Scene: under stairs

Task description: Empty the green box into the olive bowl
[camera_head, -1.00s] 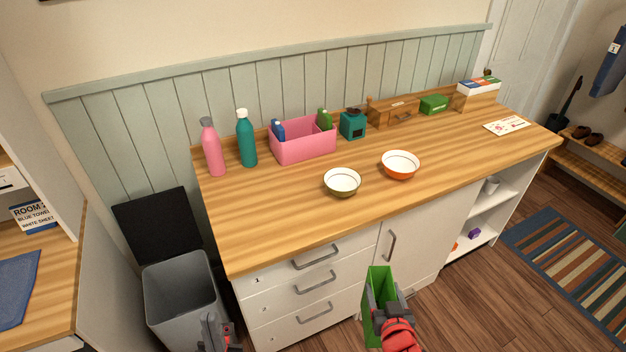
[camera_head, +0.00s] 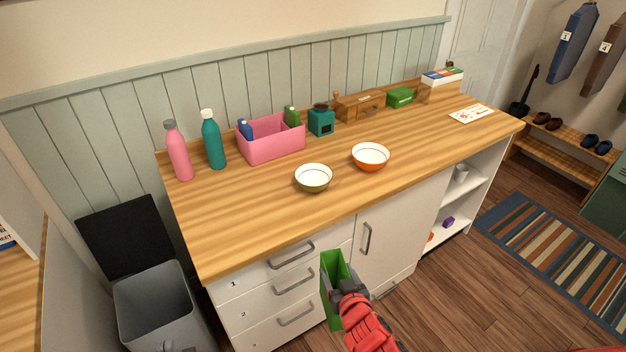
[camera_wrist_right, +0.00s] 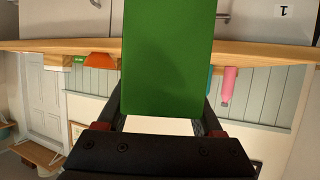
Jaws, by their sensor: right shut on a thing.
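The green box (camera_head: 331,285) is a tall, narrow, open-topped box, held upright in front of the cabinet, below the counter's front edge. My right gripper (camera_head: 342,287) is shut on it. In the right wrist view the green box (camera_wrist_right: 168,55) fills the middle between the fingers (camera_wrist_right: 162,118). What is inside it cannot be made out. The olive bowl (camera_head: 313,180), white inside and seemingly empty, stands on the counter, above and left of the box in the picture. My left gripper (camera_head: 172,348) barely shows at the bottom edge, its jaws unclear.
An orange bowl (camera_head: 370,158) stands right of the olive one on the wooden counter (camera_head: 240,220). Behind are a pink bin (camera_head: 270,147), two bottles, a teal box (camera_head: 321,121) and a wooden drawer unit (camera_head: 360,106). The front-left counter is clear. A grey bin (camera_head: 155,305) stands left.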

